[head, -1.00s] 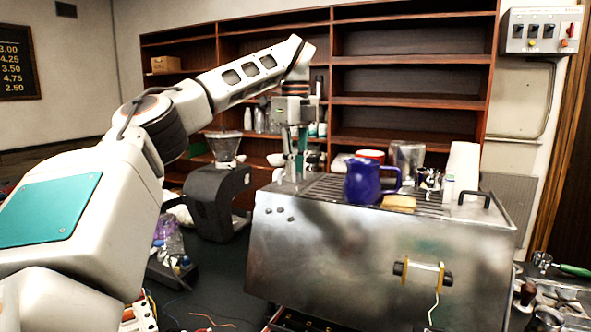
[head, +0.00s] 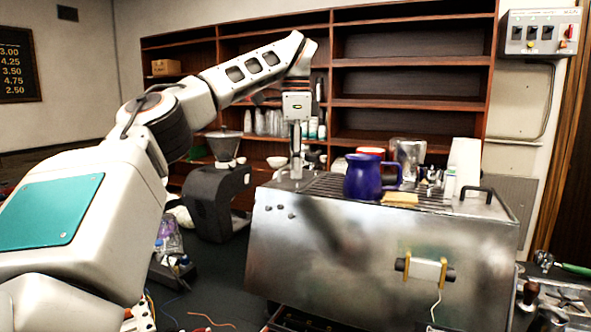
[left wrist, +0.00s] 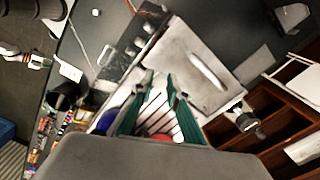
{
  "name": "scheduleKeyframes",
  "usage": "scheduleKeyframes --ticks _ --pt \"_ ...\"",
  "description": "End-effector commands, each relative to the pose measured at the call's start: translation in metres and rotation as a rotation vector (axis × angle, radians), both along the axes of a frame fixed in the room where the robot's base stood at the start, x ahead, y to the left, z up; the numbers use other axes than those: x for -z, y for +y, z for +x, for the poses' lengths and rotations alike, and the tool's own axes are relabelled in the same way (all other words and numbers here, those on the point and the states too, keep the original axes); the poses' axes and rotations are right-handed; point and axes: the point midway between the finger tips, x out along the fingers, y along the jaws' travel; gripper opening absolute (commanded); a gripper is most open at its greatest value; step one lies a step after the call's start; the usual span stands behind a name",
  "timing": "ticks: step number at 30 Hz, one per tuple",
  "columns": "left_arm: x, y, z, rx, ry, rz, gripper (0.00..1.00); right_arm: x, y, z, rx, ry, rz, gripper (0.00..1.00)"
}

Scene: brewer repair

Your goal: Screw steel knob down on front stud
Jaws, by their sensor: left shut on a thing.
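The steel brewer (head: 375,245) stands on the dark counter, with a slatted top. My left gripper (head: 296,174) points down at the left end of that top, seen edge-on in the head view. In the left wrist view its two green-padded fingers (left wrist: 159,80) reach toward a pale steel panel (left wrist: 190,60) with a small gap between the tips. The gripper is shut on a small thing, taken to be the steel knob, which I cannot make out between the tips. The front stud is also hidden there. My right gripper is not in view.
A blue jug (head: 363,178), a yellow sponge (head: 400,198) and a steel pitcher (head: 408,152) stand on the brewer's top, right of the gripper. A black grinder (head: 212,200) stands to the left. Wooden shelves (head: 410,100) rise behind.

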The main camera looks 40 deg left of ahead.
Motion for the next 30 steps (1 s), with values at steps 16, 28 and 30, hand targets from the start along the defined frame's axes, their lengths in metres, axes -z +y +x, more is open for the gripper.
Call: scheduleKeyframes --ticks 16,28,30 --pt "0.0 0.0 0.0 -0.215 -0.001 -0.001 0.0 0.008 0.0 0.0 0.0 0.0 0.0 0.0" --pt "0.001 -0.001 0.0 -0.66 0.0 -0.001 0.0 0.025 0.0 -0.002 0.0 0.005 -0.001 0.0" --pt "0.0 -0.001 0.0 -0.668 0.0 -0.001 0.0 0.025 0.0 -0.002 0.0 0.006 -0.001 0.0"
